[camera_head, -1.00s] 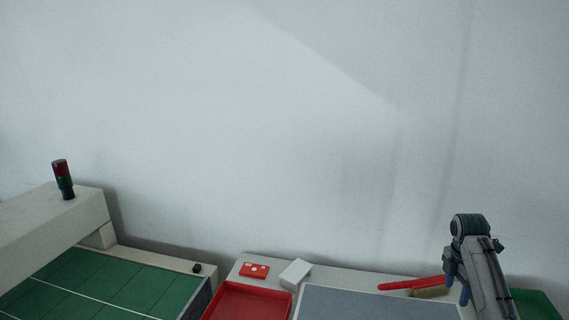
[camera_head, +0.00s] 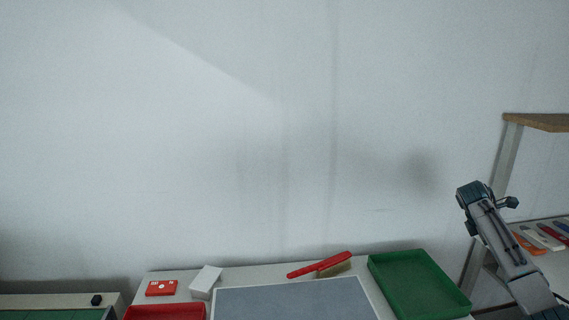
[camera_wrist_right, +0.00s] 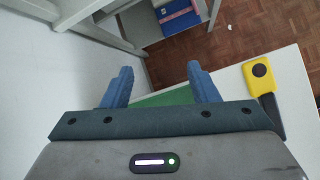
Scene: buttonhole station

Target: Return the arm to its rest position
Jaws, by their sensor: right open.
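My right arm comes in from the right in the head view, raised beside the right end of the table, with its wrist (camera_head: 474,192) uppermost. The jaws are hidden in that view. In the right wrist view my right gripper (camera_wrist_right: 160,78) is open, with two blue fingers apart and nothing between them. Behind the fingers lies part of a green surface that looks like the green tray. My left gripper is not in view.
The table holds a green tray (camera_head: 466,306), a red-handled brush (camera_head: 320,265), a grey mat (camera_head: 295,302), a white block (camera_head: 205,281), a red box (camera_head: 161,288) and a red tray (camera_head: 165,313). A shelf (camera_head: 537,122) stands right. A yellow-black tool (camera_wrist_right: 261,78) lies on a white surface.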

